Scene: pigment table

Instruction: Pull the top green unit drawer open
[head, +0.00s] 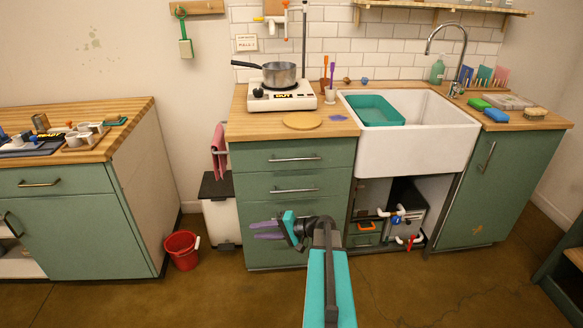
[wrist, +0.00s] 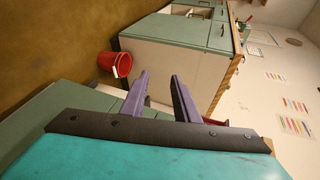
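The green drawer unit (head: 340,178) stands left of the sink, under the wooden counter. Its top drawer (head: 250,160) is shut flush, with a horizontal metal bar handle (head: 294,158). A second drawer with a similar handle (head: 294,190) is below it, also shut. My gripper (head: 252,230) is in front of the unit's lower part, below both handles and apart from them, with its purple fingers pointing left. In the wrist view the fingers (wrist: 158,88) are spread with nothing between them. The top drawer's handle cannot be made out in the wrist view.
A left cabinet (head: 75,220) has its own drawer. A red bucket (head: 181,250) stands on the floor beside it; it also shows in the wrist view (wrist: 122,65). A white bin (head: 222,218) and a pink towel (head: 218,150) are left of the unit. The floor in front is clear.

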